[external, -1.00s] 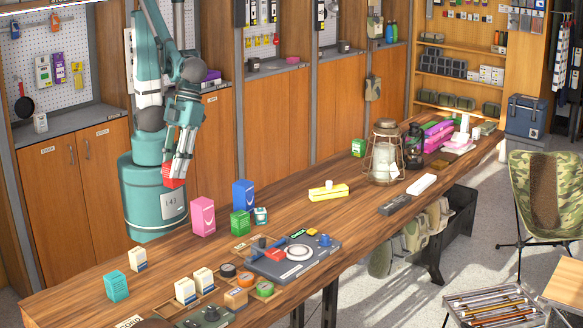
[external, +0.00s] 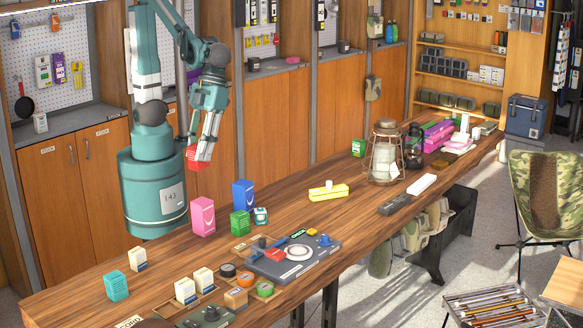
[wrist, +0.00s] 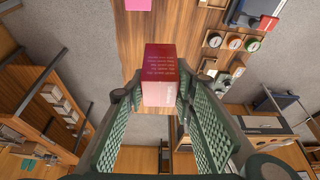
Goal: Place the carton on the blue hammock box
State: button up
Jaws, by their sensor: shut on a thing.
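My gripper (external: 201,149) is shut on a small red carton (external: 197,160) and holds it in the air above the back left of the counter. In the wrist view the carton (wrist: 160,72) sits between the two green fingers, with printed text on one side. The blue hammock box (external: 243,195) stands upright on the counter, lower and to the right of the carton in the external view. The top of the blue box looks bare. I cannot make out the blue box for certain in the wrist view.
A pink box (external: 203,217) stands left of the blue box. A green box (external: 240,223) and a small white-and-teal item (external: 261,216) stand in front of it. A grey stove unit (external: 294,258) lies nearer the front.

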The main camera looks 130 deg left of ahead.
jog(key=s+a+p, duration=0.1)
jog(key=a+p, duration=0.3)
jog(key=a, duration=1)
jog(key=p, duration=0.3)
send_over(243, 183)
notch_tip(243, 183, down, 4)
jog(key=shift+s+a+f+m, duration=0.1)
jog(key=shift+f+m, duration=0.25)
jog(key=shift+m, duration=0.05)
jog(key=shift+f, duration=0.1)
jog(key=shift+f+b, duration=0.5)
jog(key=shift+f, duration=2.35)
jog(key=shift+f, duration=2.05)
jog(key=shift+f+b, duration=0.2)
jog(key=shift+b, duration=0.2)
